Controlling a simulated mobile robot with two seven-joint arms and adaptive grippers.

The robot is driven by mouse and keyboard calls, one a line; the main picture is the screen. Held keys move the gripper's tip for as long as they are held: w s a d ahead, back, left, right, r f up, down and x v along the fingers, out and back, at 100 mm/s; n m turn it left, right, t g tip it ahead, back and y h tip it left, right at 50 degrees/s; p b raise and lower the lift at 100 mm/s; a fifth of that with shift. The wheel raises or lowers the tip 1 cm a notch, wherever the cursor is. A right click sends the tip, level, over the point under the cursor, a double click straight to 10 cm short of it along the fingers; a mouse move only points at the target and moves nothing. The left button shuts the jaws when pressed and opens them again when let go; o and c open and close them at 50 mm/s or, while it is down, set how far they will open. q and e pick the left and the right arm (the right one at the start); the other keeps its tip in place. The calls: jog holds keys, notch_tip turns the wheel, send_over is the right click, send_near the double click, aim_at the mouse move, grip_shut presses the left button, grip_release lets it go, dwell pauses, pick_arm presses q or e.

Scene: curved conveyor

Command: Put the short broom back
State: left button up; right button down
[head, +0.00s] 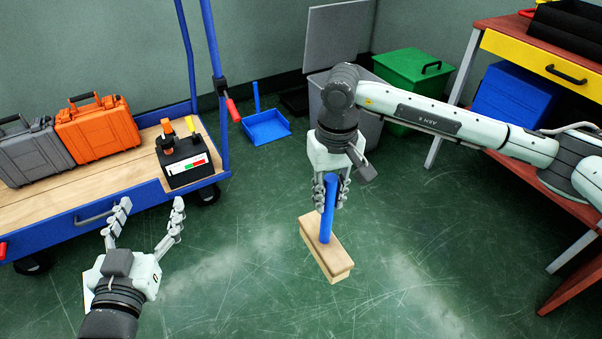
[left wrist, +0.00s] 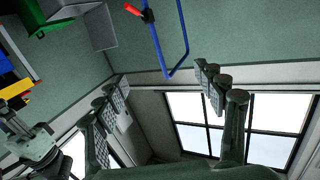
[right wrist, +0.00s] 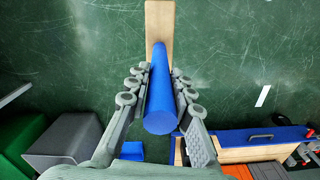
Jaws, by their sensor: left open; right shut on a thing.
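The short broom has a blue handle (head: 327,205) and a wooden block head (head: 328,252). My right gripper (head: 331,190) is shut on the blue handle in the head view, with the head hanging below it. The right wrist view shows the fingers (right wrist: 155,88) on both sides of the handle (right wrist: 160,105), and the wooden head beyond. My left gripper (head: 146,218) is open and empty at the lower left, in front of the cart. The left wrist view shows its spread fingers (left wrist: 163,90) with nothing between them. A blue dustpan (head: 266,127) lies on the floor by the back wall.
A blue-framed cart (head: 110,222) at left carries an orange case (head: 97,125), a grey case (head: 35,153) and a black box (head: 185,160). A grey bin (head: 366,128) and a green bin (head: 412,85) stand at the back. A workbench (head: 497,38) stands at right. The middle floor is clear.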

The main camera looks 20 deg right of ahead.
pick_arm(q)
jog(key=s+a+f+g+y+p, duration=0.1)
jog(key=s+a+f+g+p, duration=0.1)
jog(key=f, duration=0.3)
jog(key=s+a+f+g+y+p, duration=0.1)
jog(key=s+a+f+g+p, duration=0.1)
jog(key=s+a+f+g, duration=0.2)
jog(key=s+a+f+n+g+y+p, duration=0.1)
jog(key=s+a+f+g+y+p, duration=0.1)
jog(key=f, duration=0.5)
jog(key=shift+s+a+f+g, duration=0.25)
jog(key=shift+s+a+g, duration=0.35)
jog(key=shift+s+g, duration=0.5)
jog(key=s+a+f+g, duration=0.1)
jog(key=s, duration=0.1)
jog(key=s+a+f+g+p, duration=0.1)
jog(key=s, duration=0.2)
jog(key=s+a+f+g+y, duration=0.1)
jog(key=s, duration=0.2)
jog(key=shift+a+f+g+p, duration=0.2)
jog(key=shift+a+g+p, duration=0.1)
jog(key=shift+a+g, duration=0.1)
jog(key=c, duration=0.8)
jog(key=shift+c, duration=0.2)
pick_arm(e)
jog(key=s, duration=0.3)
jog(key=shift+d, duration=0.1)
